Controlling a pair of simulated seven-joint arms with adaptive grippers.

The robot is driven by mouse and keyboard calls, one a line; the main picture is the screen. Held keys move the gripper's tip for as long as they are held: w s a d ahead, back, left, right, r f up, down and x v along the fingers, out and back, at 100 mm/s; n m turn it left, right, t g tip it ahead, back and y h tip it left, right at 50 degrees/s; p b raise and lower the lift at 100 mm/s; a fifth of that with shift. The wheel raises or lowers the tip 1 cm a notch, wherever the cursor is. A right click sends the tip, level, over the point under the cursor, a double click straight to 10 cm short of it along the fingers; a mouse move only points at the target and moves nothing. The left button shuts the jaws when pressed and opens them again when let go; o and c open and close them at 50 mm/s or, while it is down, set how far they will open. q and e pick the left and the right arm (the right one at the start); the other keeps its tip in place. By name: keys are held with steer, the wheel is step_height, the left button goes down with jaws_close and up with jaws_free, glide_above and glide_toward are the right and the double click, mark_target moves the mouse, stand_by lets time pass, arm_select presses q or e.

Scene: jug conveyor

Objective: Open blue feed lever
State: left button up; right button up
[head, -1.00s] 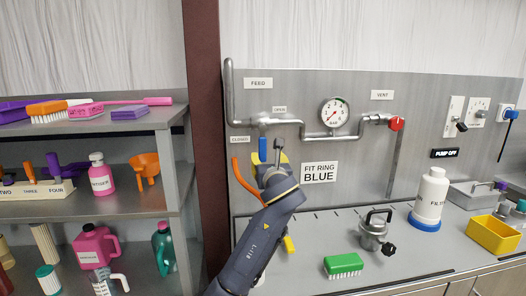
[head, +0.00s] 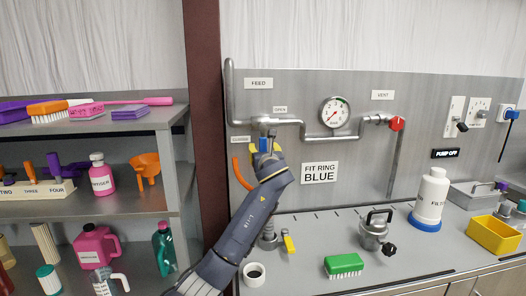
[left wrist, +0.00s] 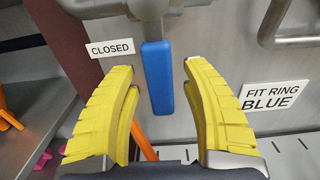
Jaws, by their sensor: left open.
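The blue feed lever (head: 264,128) hangs straight down from the grey pipe under the FEED label (head: 259,83). In the left wrist view the blue lever (left wrist: 157,78) points down just right of the CLOSED label (left wrist: 110,49). My left gripper (head: 264,142) is at the lever in the head view. In the left wrist view its yellow fingers (left wrist: 160,75) are open, one on each side of the lever, with gaps on both sides. The OPEN label (head: 280,109) is on the panel above the pipe, right of the lever. My right gripper is not in view.
A pressure gauge (head: 335,111) and a red vent handle (head: 397,123) are to the right on the panel. A brown post (head: 208,150) is close on the left.

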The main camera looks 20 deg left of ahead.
arm_select(q)
steer(key=shift+o, duration=0.3)
jaws_close()
steer(key=shift+a, duration=0.1)
